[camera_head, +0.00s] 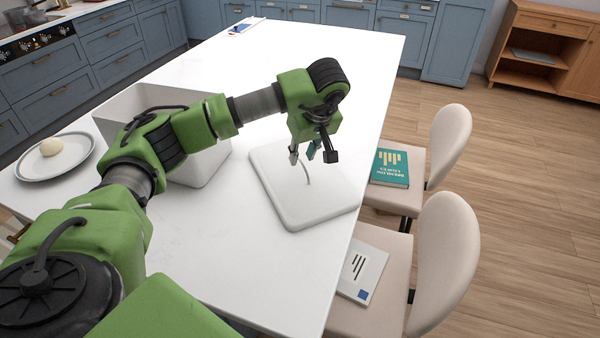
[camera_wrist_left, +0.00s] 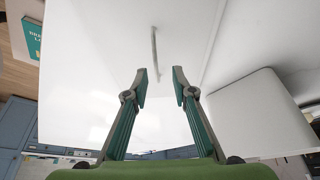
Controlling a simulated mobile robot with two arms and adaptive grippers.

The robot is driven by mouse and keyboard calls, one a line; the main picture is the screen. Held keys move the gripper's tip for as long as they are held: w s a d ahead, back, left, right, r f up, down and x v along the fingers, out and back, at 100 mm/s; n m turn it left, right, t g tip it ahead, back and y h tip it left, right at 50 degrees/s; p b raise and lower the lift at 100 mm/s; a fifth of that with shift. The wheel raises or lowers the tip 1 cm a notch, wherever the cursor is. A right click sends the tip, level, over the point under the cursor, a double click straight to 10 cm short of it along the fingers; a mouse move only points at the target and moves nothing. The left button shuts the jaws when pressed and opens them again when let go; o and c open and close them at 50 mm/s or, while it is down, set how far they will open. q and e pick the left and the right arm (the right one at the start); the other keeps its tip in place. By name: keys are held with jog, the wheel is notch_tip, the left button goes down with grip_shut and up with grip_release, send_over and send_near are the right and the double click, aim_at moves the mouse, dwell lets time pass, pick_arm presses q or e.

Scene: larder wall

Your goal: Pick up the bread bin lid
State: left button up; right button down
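The bread bin lid (camera_head: 287,205) is a white rounded slab lying flat on the white table, near its right edge. A thin grey arched handle (camera_head: 306,172) rises from its middle, and the handle also shows in the left wrist view (camera_wrist_left: 155,52). My left gripper (camera_head: 303,155) hangs over the lid, pointing down, close to the handle. In the left wrist view its fingers (camera_wrist_left: 160,88) are apart with nothing between them, and the handle lies ahead of the gap. My left forearm hides part of the open white bread bin (camera_head: 206,168). My right gripper is out of view.
The bread bin stands left of the lid and also shows in the left wrist view (camera_wrist_left: 255,115). A plate (camera_head: 38,172) with a pale round item (camera_head: 52,146) is at the far left. Chairs holding a teal book (camera_head: 390,168) and a white book (camera_head: 362,270) stand right of the table.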

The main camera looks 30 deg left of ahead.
aim_at(300, 160)
pick_arm(q)
jog(key=x, duration=0.2)
jog(key=p+x, duration=0.2)
jog(key=x, duration=0.1)
jog(key=shift+w+a+f, duration=0.2)
jog(key=shift+w+a, duration=0.05)
jog(key=shift+w, duration=0.25)
grip_shut()
